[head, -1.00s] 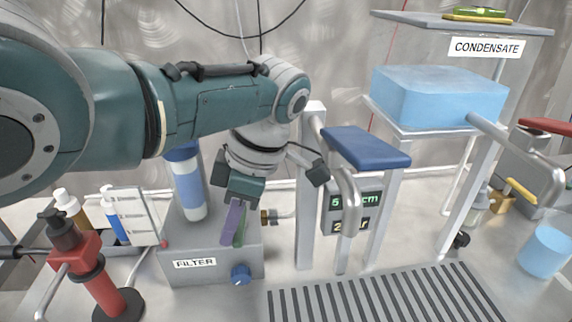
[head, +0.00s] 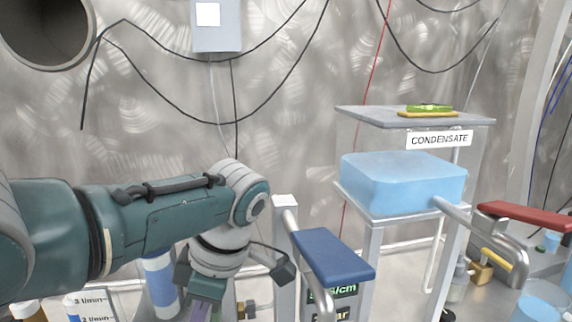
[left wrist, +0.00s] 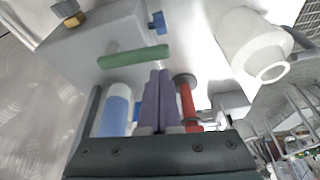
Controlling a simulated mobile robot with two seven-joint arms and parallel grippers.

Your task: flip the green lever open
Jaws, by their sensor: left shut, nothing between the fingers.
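The green lever (left wrist: 135,57) shows in the left wrist view as a green bar lying across the face of a grey box (left wrist: 92,32). My left gripper (left wrist: 159,72) has its purple fingers shut together with nothing between them. In the picture its fingertips end just below the right part of the lever; I cannot tell whether they touch it. In the head view the left gripper (head: 201,312) is at the bottom edge, with its fingers mostly cut off, and the lever is out of frame. My right gripper is not in view.
A blue-and-white cylinder (left wrist: 115,108) and a red hand pump (left wrist: 187,100) are close to the fingers. A blue knob (left wrist: 157,22) is on the box. In the head view a blue-topped handle (head: 333,256) and a blue tank (head: 403,183) stand to the right.

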